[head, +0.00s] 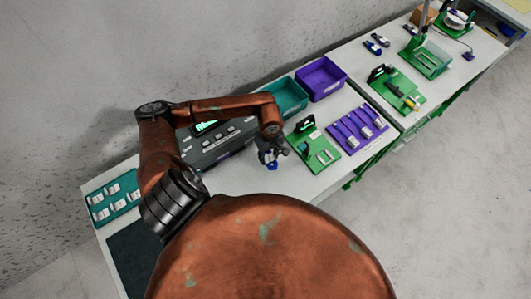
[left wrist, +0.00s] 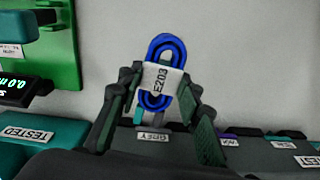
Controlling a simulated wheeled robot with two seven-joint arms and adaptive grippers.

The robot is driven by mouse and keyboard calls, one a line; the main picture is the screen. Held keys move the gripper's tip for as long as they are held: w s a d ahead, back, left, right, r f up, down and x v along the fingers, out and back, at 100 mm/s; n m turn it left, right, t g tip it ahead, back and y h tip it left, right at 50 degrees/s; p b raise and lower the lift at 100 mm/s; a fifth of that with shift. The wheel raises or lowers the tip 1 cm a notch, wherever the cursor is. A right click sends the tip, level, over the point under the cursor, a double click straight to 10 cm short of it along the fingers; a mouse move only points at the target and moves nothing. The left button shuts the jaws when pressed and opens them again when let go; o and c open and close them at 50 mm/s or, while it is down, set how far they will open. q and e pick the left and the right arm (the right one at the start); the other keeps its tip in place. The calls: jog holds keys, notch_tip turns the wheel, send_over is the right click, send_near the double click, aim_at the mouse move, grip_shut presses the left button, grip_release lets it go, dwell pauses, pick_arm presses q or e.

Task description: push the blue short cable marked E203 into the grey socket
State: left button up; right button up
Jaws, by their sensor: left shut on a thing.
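The blue cable (left wrist: 165,50) is a small coil with a white band marked E203 (left wrist: 160,79). My left gripper (left wrist: 160,80) is shut on it, with a finger on either side of the band. In the head view my left gripper (head: 270,155) is over the bare table to the right of the dark tester box (head: 220,148), with a bit of blue cable (head: 272,166) below it. A label reading GREY (left wrist: 152,137) shows below the coil in the left wrist view. The grey socket's opening cannot be made out. My right gripper is not in view.
A green board with a small display (head: 314,150) stands to the right of my gripper. A purple rack (head: 350,136) lies beyond it. Teal (head: 284,97) and purple (head: 321,78) bins stand behind. A teal tray with white pieces (head: 113,198) is at the left.

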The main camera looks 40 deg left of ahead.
aim_at(265, 154)
pick_arm(q)
jog(key=shift+a+n, duration=0.5)
jog(key=shift+a+f+n, duration=0.1)
jog(key=shift+a+n, duration=0.1)
jog(key=shift+n, duration=0.1)
jog(key=shift+a+f+b, duration=0.25)
jog(key=shift+f+b, duration=0.4)
jog(key=shift+f, duration=0.45)
jog(key=shift+w+a+f+b, duration=0.15)
jog(key=shift+f+b, duration=0.1)
jog(key=shift+f, duration=0.25)
jog(key=shift+a+f+b, duration=0.15)
jog(key=shift+f+b, duration=0.15)
jog(key=shift+f, duration=0.2)
jog(key=shift+w+a+f+b, duration=0.15)
jog(key=shift+f+b, duration=0.1)
jog(key=shift+f, duration=0.25)
jog(key=shift+a+f+b, duration=0.45)
jog(key=shift+f+b, duration=0.15)
jog(key=shift+b, duration=0.15)
jog(key=shift+b, duration=0.3)
